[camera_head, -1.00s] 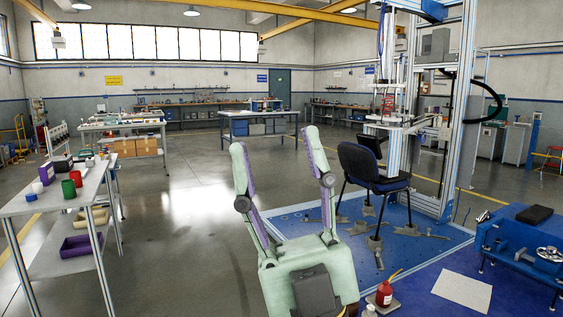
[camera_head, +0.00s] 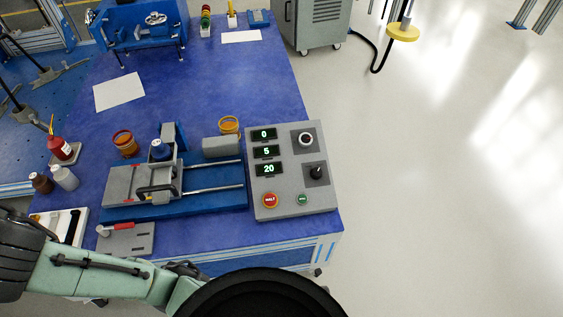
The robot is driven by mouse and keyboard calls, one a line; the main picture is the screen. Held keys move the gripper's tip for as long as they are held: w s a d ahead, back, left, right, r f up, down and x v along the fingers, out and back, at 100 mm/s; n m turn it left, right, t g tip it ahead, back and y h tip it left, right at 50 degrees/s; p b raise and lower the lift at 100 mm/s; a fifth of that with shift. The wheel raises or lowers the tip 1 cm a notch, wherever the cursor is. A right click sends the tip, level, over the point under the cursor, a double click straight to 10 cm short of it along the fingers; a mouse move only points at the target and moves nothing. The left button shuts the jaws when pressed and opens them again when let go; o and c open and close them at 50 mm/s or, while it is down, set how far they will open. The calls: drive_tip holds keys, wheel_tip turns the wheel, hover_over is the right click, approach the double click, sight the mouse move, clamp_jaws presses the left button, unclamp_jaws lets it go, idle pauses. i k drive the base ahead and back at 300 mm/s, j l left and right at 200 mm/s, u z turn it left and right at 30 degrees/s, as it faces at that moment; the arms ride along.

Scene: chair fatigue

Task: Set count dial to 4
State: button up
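A grey control panel (camera_head: 285,207) stands at the right part of the blue table in the head view. Its left side has three lit displays: 0 at the top (camera_head: 264,134), 5 in the middle (camera_head: 266,152) and 20 at the bottom (camera_head: 268,169). Two knobs sit to their right, an upper knob with a pale ring (camera_head: 306,140) and a lower black knob (camera_head: 316,173). I cannot read which is the count dial. A red HALT button (camera_head: 270,200) and a green button (camera_head: 303,200) are below. My arm shows at the lower left; I cannot make out my gripper.
A blue-based clamp fixture with rails (camera_head: 215,202) stands left of the panel. Bottles, orange cups and a red-handled tool (camera_head: 118,228) lie around it. A grey cabinet (camera_head: 313,22) is behind the table.

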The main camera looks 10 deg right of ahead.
sight(305, 140)
drive_tip(key=l+z, duration=0.35)
drive_tip(key=i+l+z, duration=0.15)
drive_tip(key=z, duration=0.25)
drive_tip(key=i+l+z, duration=0.15)
drive_tip(key=l+z, duration=0.2)
